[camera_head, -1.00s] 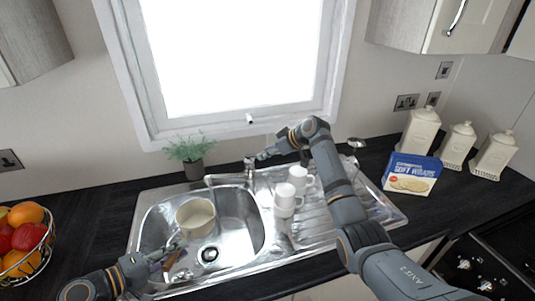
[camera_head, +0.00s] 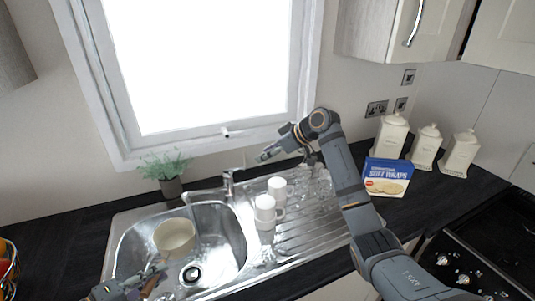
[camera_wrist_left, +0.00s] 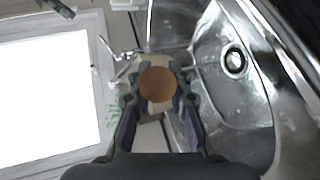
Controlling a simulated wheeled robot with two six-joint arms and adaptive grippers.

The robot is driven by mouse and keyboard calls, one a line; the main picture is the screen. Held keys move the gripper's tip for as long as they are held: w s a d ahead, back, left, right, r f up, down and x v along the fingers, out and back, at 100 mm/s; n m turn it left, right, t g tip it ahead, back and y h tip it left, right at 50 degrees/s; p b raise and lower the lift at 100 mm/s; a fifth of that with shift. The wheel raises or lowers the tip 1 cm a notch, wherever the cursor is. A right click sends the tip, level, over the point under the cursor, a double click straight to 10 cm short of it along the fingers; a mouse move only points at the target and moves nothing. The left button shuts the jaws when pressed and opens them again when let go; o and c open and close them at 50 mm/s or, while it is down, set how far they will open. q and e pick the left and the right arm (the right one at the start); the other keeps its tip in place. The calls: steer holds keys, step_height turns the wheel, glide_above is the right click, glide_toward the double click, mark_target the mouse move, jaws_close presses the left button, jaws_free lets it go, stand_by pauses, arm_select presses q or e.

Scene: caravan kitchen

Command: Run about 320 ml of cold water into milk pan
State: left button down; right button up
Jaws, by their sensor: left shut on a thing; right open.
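The cream milk pan (camera_head: 174,237) sits in the left part of the sink bowl, near the end of the tap spout. Its inside looks pale, and I cannot tell a water level. My left gripper (camera_head: 158,277) is shut on the pan's handle; in the left wrist view the round brown handle end (camera_wrist_left: 158,84) shows between the fingers. The tap (camera_head: 228,184) stands behind the sink with its spout pointing left; I cannot make out a clear stream. My right gripper (camera_head: 266,153) is open and empty, above and to the right of the tap, apart from it.
The steel sink (camera_head: 235,225) has an open-looking drain (camera_head: 192,274). White mugs (camera_head: 265,208) and clear glasses stand on the drainer. A potted plant (camera_head: 170,186) is left of the tap.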

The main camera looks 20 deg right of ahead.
arm_select(q)
steer(key=shift+w+r, duration=0.1)
steer(key=w+d, duration=0.4)
steer(key=w, duration=0.1)
steer(key=w+d, duration=0.2)
steer(key=w, duration=0.1)
steer(key=shift+d, duration=0.1)
steer(key=shift+s, duration=0.15)
stand_by(3.9)
steer(key=s+a, duration=0.4)
steer(key=s, duration=0.1)
steer(key=s+a, duration=0.2)
steer(key=s, duration=0.1)
steer(key=shift+a, duration=0.15)
steer(key=shift+w, duration=0.1)
